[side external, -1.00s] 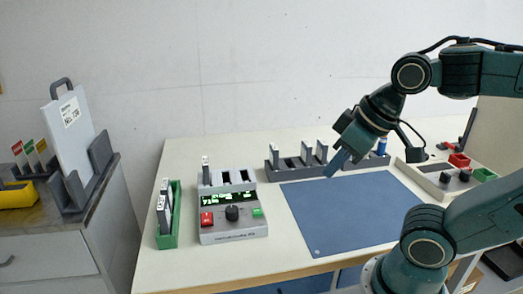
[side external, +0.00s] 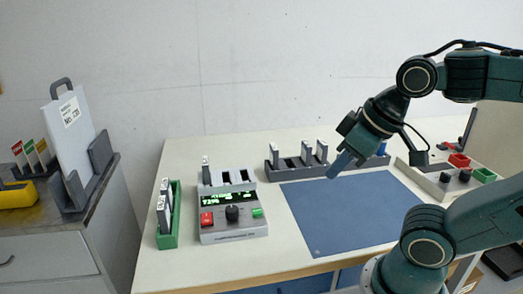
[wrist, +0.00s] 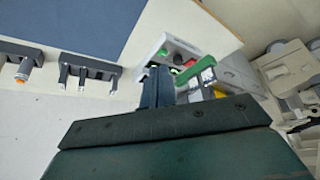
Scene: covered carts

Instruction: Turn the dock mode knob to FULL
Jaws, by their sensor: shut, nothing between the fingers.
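The grey dock (side external: 233,225) stands on the table, left of the blue mat. Its black mode knob (side external: 232,214) sits on the front panel between a red button (side external: 207,218) and a green button (side external: 257,212). A lit display (side external: 228,198) is above the knob; its text is too small to read. One upright module (side external: 206,172) stands in the dock's left slot. My gripper (side external: 340,165) is shut and empty, above the far part of the mat, well to the right of the dock. In the wrist view, my fingers (wrist: 157,88) partly cover the dock (wrist: 172,48).
A green holder (side external: 168,235) with modules stands left of the dock. A dark rack (side external: 288,168) with upright modules is behind the blue mat (side external: 350,215). A side cabinet (side external: 55,240) holds a tall panel.

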